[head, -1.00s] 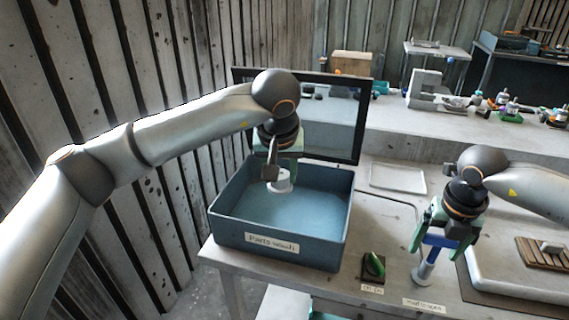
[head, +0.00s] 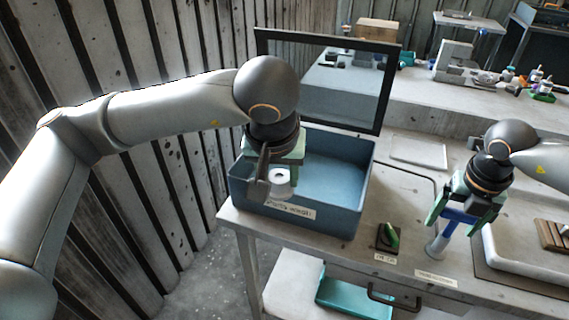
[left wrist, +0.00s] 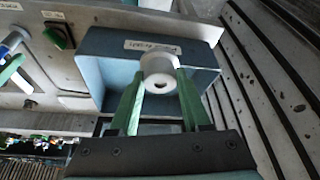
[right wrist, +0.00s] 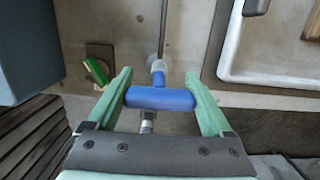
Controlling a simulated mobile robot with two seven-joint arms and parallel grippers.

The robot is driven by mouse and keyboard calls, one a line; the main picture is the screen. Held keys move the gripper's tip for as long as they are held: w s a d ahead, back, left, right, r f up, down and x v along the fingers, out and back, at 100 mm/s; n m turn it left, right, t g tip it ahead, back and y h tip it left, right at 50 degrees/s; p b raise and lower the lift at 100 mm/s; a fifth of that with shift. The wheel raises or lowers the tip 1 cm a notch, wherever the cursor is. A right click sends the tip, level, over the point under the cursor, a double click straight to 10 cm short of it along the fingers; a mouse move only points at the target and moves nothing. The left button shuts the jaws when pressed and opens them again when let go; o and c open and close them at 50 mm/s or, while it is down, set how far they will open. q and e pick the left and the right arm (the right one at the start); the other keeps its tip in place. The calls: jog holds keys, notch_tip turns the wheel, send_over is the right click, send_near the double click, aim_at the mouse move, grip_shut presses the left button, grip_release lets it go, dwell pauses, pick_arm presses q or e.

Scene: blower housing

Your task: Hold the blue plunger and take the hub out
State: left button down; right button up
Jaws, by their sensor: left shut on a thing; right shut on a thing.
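The hub (head: 279,181) is a white ring-shaped part with a central hole. My left gripper (head: 278,170) is shut on it and holds it over the front part of the blue parts wash bin (head: 366,170). The left wrist view shows the hub (left wrist: 159,80) between the green fingers (left wrist: 157,100). The blue plunger (head: 448,228) has a blue crossbar and a pale foot on the table at the right. My right gripper (head: 460,205) is shut on its crossbar, which also shows between the fingers in the right wrist view (right wrist: 160,98).
A dark-framed panel (head: 384,85) stands behind the bin. A green switch (head: 389,236) sits on the table between bin and plunger. A white tray (head: 505,255) lies right of the plunger. A teal box (head: 350,297) is below the table.

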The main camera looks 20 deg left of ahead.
aim_at(461, 210)
pick_arm(q)
jog(key=shift+s, duration=0.1)
pick_arm(e)
jog(key=shift+r, duration=2.2)
jog(key=o, duration=1.1)
jog(key=shift+r, duration=0.1)
jog(key=r, duration=0.4)
jog(key=s+r, duration=0.1)
jog(key=r, duration=0.6)
jog(key=shift+s+r, duration=0.2)
jog(key=shift+r, duration=0.15)
